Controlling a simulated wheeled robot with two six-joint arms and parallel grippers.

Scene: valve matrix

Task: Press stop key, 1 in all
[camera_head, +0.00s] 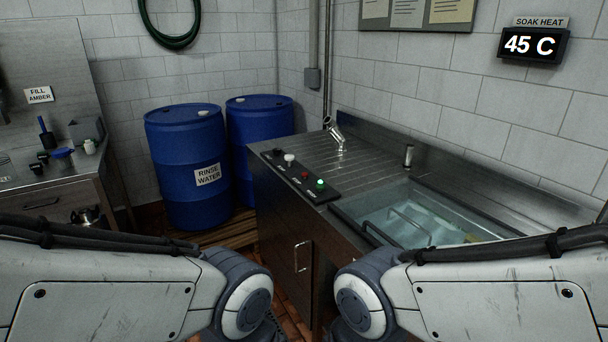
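A dark control strip (300,176) lies along the left end of the steel sink counter. It carries a white knob (289,159), a red button (305,175), a green button (320,184) and a dark knob at its far end. Small labels beside them are too small to read, so I cannot tell from the lettering which is the stop key. My two arms come in at the lower left and lower right, with their joints in front of the counter. Both grippers are out of view.
A sink basin (356,206) with liquid and a handled rack is right of the strip. A faucet (336,133) stands behind it. Blue drums (186,150) stand on a wooden pallet (215,236) at left. A wall display (531,46) reads 45 C under "SOAK HEAT". A steel bench (40,183) is far left.

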